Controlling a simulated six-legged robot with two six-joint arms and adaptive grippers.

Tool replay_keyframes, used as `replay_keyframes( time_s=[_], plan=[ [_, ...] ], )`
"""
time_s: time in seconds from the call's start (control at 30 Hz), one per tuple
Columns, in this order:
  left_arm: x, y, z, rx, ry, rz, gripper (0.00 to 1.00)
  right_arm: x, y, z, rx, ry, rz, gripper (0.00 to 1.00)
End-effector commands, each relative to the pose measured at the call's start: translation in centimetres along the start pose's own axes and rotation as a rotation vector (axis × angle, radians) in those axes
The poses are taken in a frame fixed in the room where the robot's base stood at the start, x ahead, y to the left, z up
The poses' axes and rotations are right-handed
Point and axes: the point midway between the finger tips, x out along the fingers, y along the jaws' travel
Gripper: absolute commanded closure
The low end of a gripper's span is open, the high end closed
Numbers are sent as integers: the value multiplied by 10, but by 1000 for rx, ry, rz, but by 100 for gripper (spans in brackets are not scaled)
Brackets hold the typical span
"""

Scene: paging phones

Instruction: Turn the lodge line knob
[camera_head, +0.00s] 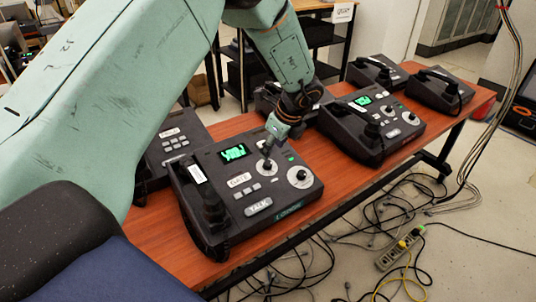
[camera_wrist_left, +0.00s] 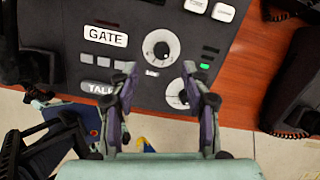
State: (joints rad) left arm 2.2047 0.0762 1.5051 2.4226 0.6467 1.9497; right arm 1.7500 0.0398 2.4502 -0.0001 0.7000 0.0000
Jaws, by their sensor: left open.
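A black paging phone (camera_head: 290,207) labelled GATE sits near the middle of the table, with a lit green screen (camera_head: 233,153). It has two pale round dials with dark knobs: an upper one (camera_head: 264,167) and a right-hand one (camera_head: 300,177). No lodge label is readable on any phone. My left gripper (camera_head: 268,146) is just above the upper knob; contact cannot be told. In the wrist view the left gripper (camera_wrist_left: 158,72) is open and empty, its fingers below the upper knob (camera_wrist_left: 161,48) in the picture. The lower dial (camera_wrist_left: 178,94) is partly behind a finger. My right gripper is not in view.
The phones stand on an orange-brown table (camera_head: 150,220). A second phone with a green screen (camera_head: 372,123) is to the right, and several others are behind. The GATE phone's dark handset (camera_head: 205,205) lies along its left side. Cables and a power strip (camera_head: 398,250) lie on the floor.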

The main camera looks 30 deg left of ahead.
Motion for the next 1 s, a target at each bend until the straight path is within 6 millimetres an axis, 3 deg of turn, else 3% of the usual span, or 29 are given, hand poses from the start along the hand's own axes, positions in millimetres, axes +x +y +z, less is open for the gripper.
replay_keyframes(
  time_s=[0.17, 0.63, 1.0],
  plan=[
    [3, 2, -3, -1, 0, 0, 52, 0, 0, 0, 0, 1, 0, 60],
    [67, 4, -4, 0, 1, -1, 52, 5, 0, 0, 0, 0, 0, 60],
    [77, 1, -2, -1, 1, -2, 52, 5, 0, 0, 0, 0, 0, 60]
  ],
)
